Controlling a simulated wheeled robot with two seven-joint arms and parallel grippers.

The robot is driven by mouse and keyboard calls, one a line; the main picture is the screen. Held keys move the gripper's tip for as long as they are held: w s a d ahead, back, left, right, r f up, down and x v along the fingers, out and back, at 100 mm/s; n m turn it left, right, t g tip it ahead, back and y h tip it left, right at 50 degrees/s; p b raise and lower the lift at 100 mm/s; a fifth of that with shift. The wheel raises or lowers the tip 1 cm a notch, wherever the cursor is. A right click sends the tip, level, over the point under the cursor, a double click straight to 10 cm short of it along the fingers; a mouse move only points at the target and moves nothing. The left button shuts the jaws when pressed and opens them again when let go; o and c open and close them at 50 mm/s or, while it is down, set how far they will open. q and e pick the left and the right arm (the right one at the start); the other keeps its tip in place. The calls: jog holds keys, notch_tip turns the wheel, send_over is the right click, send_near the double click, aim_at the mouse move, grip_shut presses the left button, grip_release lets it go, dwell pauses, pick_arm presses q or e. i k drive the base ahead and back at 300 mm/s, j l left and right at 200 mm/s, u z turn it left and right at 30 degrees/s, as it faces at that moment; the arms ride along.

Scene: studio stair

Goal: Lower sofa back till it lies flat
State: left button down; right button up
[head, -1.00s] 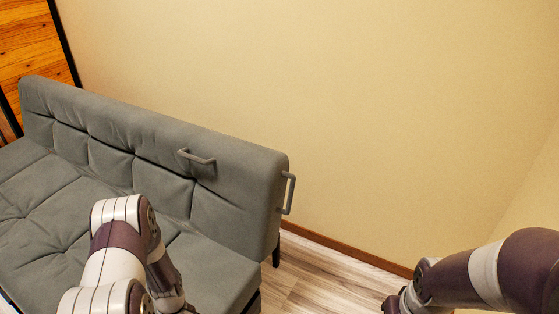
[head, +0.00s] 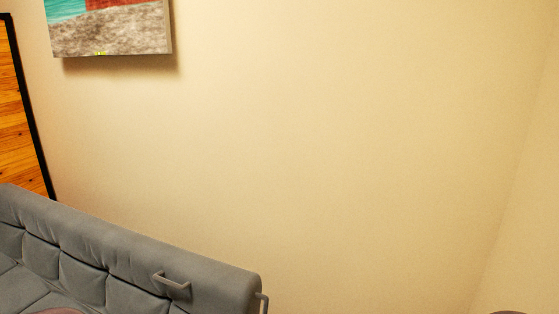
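The grey sofa back (head: 130,251) stands raised at the lower left of the head view. A grey handle (head: 172,284) sticks out from its front face near the right end. A second handle (head: 263,302) is on its right end, partly cut off by the bottom edge. Only a small part of the seat shows at the lower left. Neither gripper is in view; small dark purple bits of my arms show at the bottom edge.
A plain beige wall (head: 330,150) fills most of the view behind the sofa. A painting (head: 110,30) hangs at the upper left. A wooden panel (head: 18,130) with a black edge is at the far left. The floor is out of view.

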aim_at(110, 268)
jog(key=k+j+u, duration=0.15)
jog(key=u, duration=0.25)
jog(key=k+j+u, duration=0.35)
jog(key=i+l, duration=0.05)
jog(key=l, duration=0.05)
